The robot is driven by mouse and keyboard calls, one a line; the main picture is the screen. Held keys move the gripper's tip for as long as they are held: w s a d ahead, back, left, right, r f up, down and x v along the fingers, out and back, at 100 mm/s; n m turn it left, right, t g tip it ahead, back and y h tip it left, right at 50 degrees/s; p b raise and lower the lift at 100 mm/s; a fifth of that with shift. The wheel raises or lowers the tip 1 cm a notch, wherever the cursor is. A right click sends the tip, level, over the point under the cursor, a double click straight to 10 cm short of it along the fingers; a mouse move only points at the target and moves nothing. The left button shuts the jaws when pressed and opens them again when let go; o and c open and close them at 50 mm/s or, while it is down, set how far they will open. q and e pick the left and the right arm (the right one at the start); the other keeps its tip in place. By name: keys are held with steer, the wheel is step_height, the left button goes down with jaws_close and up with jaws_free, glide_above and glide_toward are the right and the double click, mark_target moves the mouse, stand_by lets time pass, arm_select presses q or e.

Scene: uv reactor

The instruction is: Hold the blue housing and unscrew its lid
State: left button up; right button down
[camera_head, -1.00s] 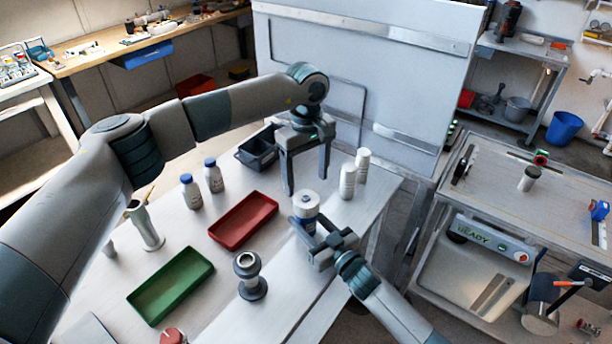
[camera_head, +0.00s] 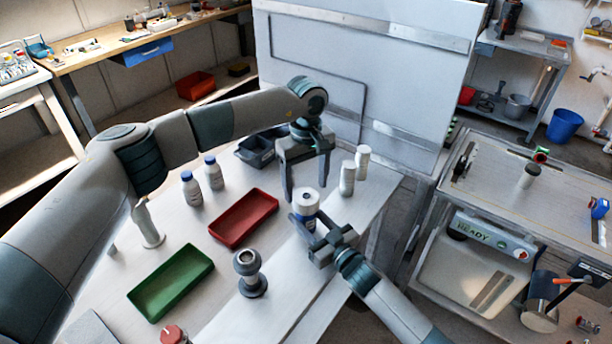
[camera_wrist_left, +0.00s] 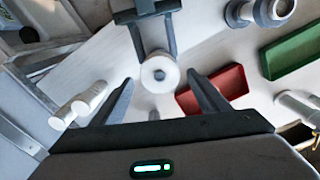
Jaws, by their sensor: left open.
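The blue housing (camera_head: 308,213) stands upright over the white table, with a round white lid (camera_head: 306,196) on top. My right gripper (camera_head: 309,219) has its fingers on both sides of the housing, below the lid, and is shut on it. My left gripper (camera_head: 307,192) points down above the lid, with its open fingers apart on either side of it. In the left wrist view the lid (camera_wrist_left: 160,73) is seen from above, a little beyond the open left fingertips (camera_wrist_left: 160,80). Most of the housing is hidden under the lid there.
A red tray (camera_head: 244,221), a green tray (camera_head: 171,283) and a grey flanged part (camera_head: 249,272) lie to the left. Two white bottles (camera_head: 347,178) stand close on the right. Two blue-capped bottles (camera_head: 192,190) and a dark bin (camera_head: 256,150) are farther back.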

mark_target(306, 196)
arm_select(q)
steer(key=shift+f, duration=2.25)
steer(key=shift+c, duration=0.3)
steer(key=c, duration=1)
steer(key=n, duration=0.5)
steer(key=shift+n, duration=0.3)
steer(key=n, duration=2)
steer(key=shift+r+n, duration=0.1)
steer(key=shift+n, duration=0.2)
steer(key=shift+r, duration=0.45)
